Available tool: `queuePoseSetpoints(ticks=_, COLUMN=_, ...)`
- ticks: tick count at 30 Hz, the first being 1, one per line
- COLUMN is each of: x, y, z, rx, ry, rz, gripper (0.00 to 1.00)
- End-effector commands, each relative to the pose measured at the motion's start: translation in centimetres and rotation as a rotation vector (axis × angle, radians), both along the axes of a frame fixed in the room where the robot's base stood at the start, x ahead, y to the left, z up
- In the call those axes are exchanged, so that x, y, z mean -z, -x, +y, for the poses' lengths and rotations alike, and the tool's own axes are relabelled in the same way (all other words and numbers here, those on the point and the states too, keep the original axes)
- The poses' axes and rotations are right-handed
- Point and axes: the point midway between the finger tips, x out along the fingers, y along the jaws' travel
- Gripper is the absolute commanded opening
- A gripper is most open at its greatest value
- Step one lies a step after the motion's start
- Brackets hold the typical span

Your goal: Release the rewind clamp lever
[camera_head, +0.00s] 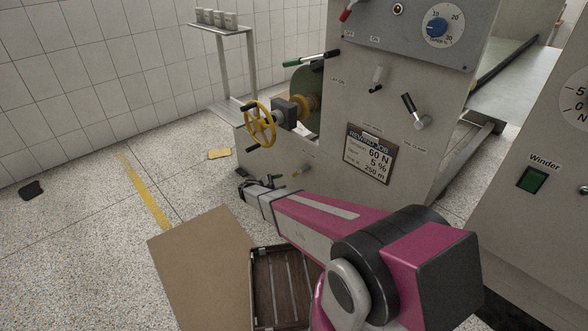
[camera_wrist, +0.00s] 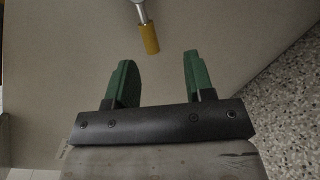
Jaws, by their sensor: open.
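A small lever with a yellow grip (camera_wrist: 150,38) and a metal stem juts from the machine's grey face in the wrist view. It also shows low on the panel in the head view (camera_head: 298,172), below a label too small to read. My gripper (camera_wrist: 157,62) has its two green fingers apart with nothing between them. The yellow grip lies just beyond the fingertips, in line with the gap and apart from both. In the head view my gripper (camera_head: 246,189) is low beside the machine, its fingers unclear. Which lever is the rewind clamp cannot be read.
A yellow handwheel (camera_head: 260,124) sits left of the panel. A brown board (camera_head: 195,265) and a dark slatted crate (camera_head: 256,290) are on the floor.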

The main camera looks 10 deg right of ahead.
Motion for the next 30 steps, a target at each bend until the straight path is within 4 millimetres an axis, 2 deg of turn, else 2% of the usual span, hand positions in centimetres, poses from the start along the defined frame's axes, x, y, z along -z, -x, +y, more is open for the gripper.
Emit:
queuePoseSetpoints(ticks=3, x=0.7, y=-0.9, z=1.2, rx=-0.032, ry=0.056, rz=0.002, gripper=0.48)
queuePoseSetpoints(ticks=8, x=0.7, y=-1.2, z=0.5, rx=-0.039, ry=0.069, rz=0.003, gripper=0.48)
queuePoseSetpoints(ticks=21, x=0.6, y=-3.5, z=-6.4, rx=-0.038, ry=0.065, rz=0.001, gripper=0.48)
queuePoseSetpoints(ticks=30, x=0.6, y=-4.4, z=-8.8, rx=-0.04, ry=0.064, rz=0.001, gripper=0.48)
